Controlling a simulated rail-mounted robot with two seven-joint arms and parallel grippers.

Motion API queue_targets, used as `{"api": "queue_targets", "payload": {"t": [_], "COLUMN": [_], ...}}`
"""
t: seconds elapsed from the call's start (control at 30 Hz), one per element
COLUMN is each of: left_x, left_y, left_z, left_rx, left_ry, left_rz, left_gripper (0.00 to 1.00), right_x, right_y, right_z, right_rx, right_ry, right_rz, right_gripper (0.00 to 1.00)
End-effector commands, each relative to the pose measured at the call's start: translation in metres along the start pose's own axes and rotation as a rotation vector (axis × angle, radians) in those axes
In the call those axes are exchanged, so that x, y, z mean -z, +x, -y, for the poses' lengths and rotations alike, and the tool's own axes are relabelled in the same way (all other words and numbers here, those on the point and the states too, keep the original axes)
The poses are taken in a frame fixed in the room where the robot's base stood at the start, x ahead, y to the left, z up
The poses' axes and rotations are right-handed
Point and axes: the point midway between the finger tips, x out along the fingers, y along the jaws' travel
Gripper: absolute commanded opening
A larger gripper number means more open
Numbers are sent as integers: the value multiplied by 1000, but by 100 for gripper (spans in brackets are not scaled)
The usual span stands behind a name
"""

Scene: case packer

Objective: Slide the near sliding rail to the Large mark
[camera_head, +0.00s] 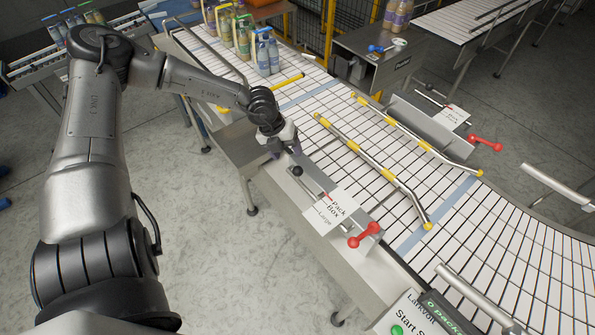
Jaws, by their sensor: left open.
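The near sliding rail (372,164) is a grey bar with yellow sections, lying lengthwise over the near side of the white conveyor. Beside it, on the near edge, is a white plate (322,222) marked Pack, Box and Large, with Large nearest the outer edge. A small red pointer (327,196) shows by the plate's upper edge; I cannot tell exactly which mark it meets. A red handle (364,236) sits at the plate's right. My left gripper (286,150) is open and empty, just above a black knob (297,170) on the near-side bracket. My right gripper is out of view.
A matching far rail (415,135) lies across the conveyor (300,115), with its own label plate (453,117) and red handle (485,142). Bottle packs (240,38) stand at the conveyor's upper end. A control panel (405,315) is at the bottom right.

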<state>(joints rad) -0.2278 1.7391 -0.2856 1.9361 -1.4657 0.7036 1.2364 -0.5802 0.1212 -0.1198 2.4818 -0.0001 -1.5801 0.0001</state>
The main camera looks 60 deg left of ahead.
Motion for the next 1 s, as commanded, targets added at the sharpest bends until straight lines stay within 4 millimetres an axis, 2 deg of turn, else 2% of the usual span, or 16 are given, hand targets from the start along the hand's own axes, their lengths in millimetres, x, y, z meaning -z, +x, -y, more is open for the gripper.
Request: {"api": "queue_targets", "payload": {"t": [0.03, 0.1, 0.33, 0.8, 1.0], "left_x": [1, 0, 0, -1, -1], "left_y": [14, 24, 49, 87, 95], "left_z": [-3, -4, -1, -1, -1], "left_rx": [1, 3, 8, 2, 1], "left_ry": [-3, -7, -4, -4, -1], "left_rz": [-4, -1, 0, 1, 2], "left_gripper": [61, 61, 61, 61, 61], "right_x": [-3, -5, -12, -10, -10], "right_y": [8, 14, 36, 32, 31], "right_z": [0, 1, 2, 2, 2], "right_rx": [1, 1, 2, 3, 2], "right_ry": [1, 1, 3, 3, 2], "right_rz": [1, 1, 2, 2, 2], "right_gripper": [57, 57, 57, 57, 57]}}
